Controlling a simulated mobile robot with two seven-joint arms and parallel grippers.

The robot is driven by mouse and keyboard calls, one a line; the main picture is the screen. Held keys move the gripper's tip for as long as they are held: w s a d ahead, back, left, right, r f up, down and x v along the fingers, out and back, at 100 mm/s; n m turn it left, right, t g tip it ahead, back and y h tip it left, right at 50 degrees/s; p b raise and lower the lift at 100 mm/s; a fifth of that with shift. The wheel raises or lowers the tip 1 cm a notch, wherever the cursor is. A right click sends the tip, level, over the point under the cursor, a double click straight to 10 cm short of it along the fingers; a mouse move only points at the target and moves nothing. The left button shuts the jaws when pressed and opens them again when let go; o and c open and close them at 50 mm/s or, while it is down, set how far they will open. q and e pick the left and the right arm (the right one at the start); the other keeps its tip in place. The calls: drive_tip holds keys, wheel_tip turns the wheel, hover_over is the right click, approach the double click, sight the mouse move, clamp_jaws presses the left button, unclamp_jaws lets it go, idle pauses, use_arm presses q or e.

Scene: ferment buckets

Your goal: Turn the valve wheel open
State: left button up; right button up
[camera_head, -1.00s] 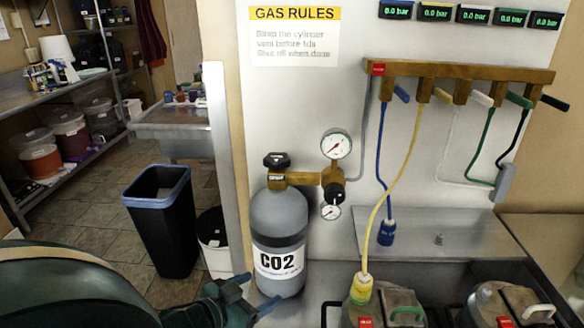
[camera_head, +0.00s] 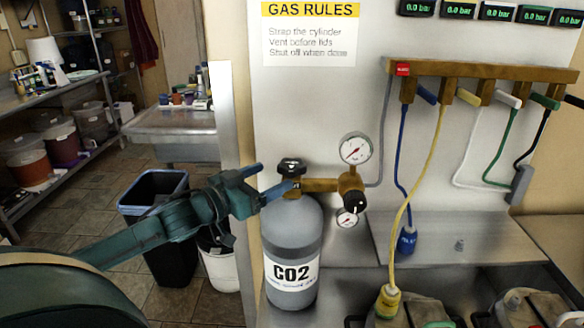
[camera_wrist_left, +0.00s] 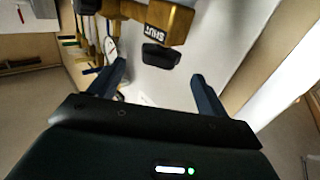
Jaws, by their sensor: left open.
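The black valve wheel (camera_head: 291,165) sits on top of the grey CO2 cylinder (camera_head: 292,235), above a brass valve body (camera_head: 318,185). In the left wrist view, a black part that looks like the wheel (camera_wrist_left: 161,57) lies ahead, between the lines of my fingers. A "SHUT" label shows on the brass body (camera_wrist_left: 171,20). My left gripper (camera_head: 271,180) is open and empty, just left of the wheel and valve in the head view. Its two fingers (camera_wrist_left: 158,72) are spread in the wrist view. I cannot tell whether a finger touches the valve. My right gripper is out of view.
A regulator with round gauges (camera_head: 355,148) stands right of the wheel. A brass manifold (camera_head: 480,70) with several coloured valves and hoses hangs on the wall. A black bin (camera_head: 170,250) and a white bucket (camera_head: 219,265) stand left of the cylinder. Lidded vessels stand lower right.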

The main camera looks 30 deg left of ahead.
sight(302, 162)
use_arm(q)
drive_tip(key=p+x, duration=0.1)
drive_tip(key=x, duration=0.4)
drive_tip(key=shift+w, duration=0.45)
drive_tip(key=shift+w+d, duration=0.15)
drive_tip(key=shift+w, duration=0.4)
drive_tip(key=shift+w+d, duration=0.1)
drive_tip(key=shift+w, duration=0.2)
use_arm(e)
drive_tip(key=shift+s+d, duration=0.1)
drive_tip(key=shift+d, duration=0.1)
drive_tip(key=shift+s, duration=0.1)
use_arm(q)
drive_tip(key=shift+c, duration=0.6)
drive_tip(key=c, duration=0.9)
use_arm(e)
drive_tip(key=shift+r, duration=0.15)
